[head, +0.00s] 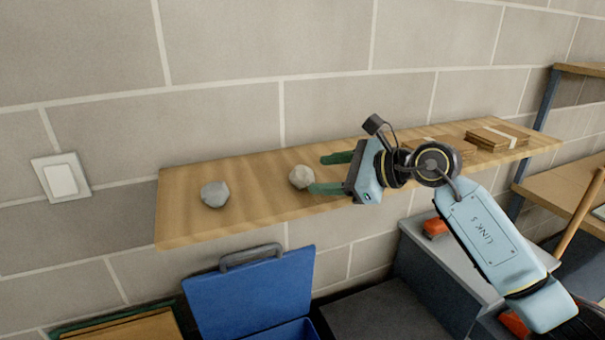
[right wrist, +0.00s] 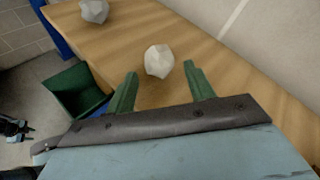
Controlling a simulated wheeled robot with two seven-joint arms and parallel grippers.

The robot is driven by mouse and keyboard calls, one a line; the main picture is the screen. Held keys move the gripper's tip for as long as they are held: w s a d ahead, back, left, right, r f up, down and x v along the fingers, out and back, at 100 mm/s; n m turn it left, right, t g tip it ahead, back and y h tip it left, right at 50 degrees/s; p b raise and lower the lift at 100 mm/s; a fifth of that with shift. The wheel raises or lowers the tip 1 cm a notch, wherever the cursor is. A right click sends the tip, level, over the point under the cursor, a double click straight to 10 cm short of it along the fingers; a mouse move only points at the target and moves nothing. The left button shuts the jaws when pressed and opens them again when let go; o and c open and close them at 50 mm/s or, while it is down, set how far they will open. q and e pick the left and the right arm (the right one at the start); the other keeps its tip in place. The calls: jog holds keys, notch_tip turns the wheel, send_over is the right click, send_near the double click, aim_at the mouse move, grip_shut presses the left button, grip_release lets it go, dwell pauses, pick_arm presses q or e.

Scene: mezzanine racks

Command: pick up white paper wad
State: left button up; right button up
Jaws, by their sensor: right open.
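A white paper wad (head: 301,176) lies on a wooden wall shelf (head: 245,212). A greyer wad (head: 215,194) lies on the same shelf farther left. My right gripper (head: 318,173) reaches in from the right, low over the shelf, with its green fingers pointing at the white wad. In the right wrist view the white wad (right wrist: 159,60) sits just beyond the fingertips, roughly centred between them. The right gripper (right wrist: 161,76) is open and empty. The grey wad (right wrist: 94,10) is at the upper left there.
Flat brown cardboard pieces (head: 497,138) lie at the shelf's right end. A blue case (head: 250,295) with a handle stands open below the shelf. A light switch (head: 61,177) is on the block wall at left. The shelf between the two wads is clear.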

aim_at(311, 175)
jog(key=p+x, duration=0.1)
jog(key=x, duration=0.3)
jog(key=shift+a, duration=0.15)
jog(key=c, duration=0.7)
jog(key=shift+c, duration=0.2)
jog(key=shift+r, duration=0.1)
